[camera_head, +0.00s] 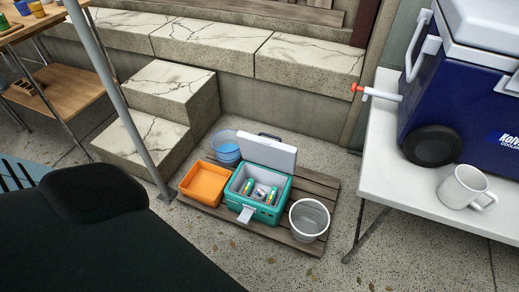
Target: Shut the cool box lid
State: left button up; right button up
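The teal cool box (246,205) stands on a low wooden pallet on the ground, in the middle of the head view. Its pale grey lid (268,153) is open and tilted up at the back. Several cans or bottles with green and orange on them lie inside the box. A light latch (246,214) hangs on its front. Neither of my grippers is in view.
An orange tub (205,183) is left of the cool box, and a clear tub with blue contents (228,151) is behind it. A grey bucket (309,218) is at its right. A white table (385,158) holds a big blue cooler (470,105) and a white mug (463,186). A metal pole (118,98) and stone steps (150,130) are at left.

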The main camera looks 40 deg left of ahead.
aim_at(278, 156)
jog(key=u, duration=1.05)
jog(key=i+u, duration=0.35)
jog(key=i+l+u, duration=0.2)
jog(key=i+u, duration=0.2)
jog(key=i+l+u, duration=0.35)
jog(key=i+j, duration=0.05)
jog(key=i, duration=0.05)
